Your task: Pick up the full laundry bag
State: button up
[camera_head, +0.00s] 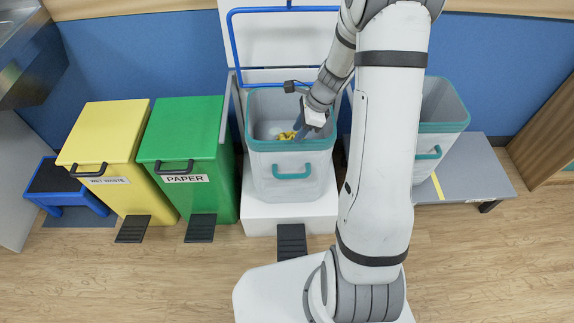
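A translucent white bag-like container (290,180) with a teal rim and a teal front handle stands upright on a white base in the middle. Something small and yellow (287,135) lies inside it. A second, similar teal-rimmed container (436,135) stands at the right, partly hidden by my arm; its contents cannot be seen. My gripper (299,127) points down into the middle container's opening, close to the yellow thing. The fingers are small and partly hidden, so I cannot tell whether they are open or touching anything.
A blue tube frame (232,45) and a raised white lid stand behind the middle container. A green bin (185,145) marked PAPER and a yellow bin (105,145) are close on the left. A grey platform (465,170) is at the right.

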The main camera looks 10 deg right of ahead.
jog(key=b, duration=0.2)
send_over(290, 158)
notch_tip(290, 158, down, 8)
jog(key=shift+w+d+r, duration=0.2)
jog(key=shift+d+r, duration=0.05)
jog(key=shift+f, duration=0.25)
dwell(0.4)
grip_shut()
dwell(1.2)
jog(key=shift+w+r, duration=0.1)
jog(key=shift+r, duration=0.05)
